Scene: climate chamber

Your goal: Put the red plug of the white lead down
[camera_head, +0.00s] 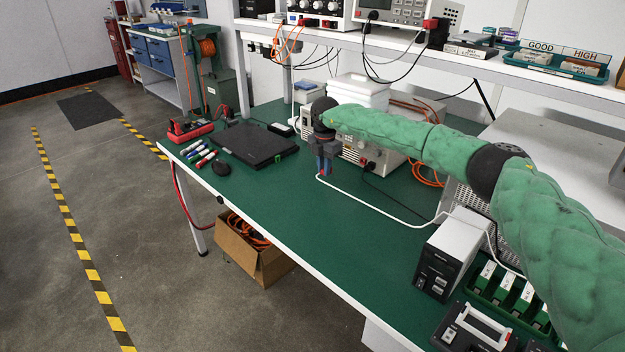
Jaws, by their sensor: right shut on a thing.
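The white lead (372,205) runs from my right gripper (323,168) across the green bench top (300,215) towards the white box at the front right. My right gripper points down over the middle of the bench, and its jaws are shut on the lead's plug end. A little red of the plug shows between the fingers; most of it is hidden. I cannot tell whether the plug touches the bench. My right arm, in a green quilted sleeve, reaches in from the right. My left gripper is out of view.
A white box (447,252) stands front right. Green bench in front is clear.

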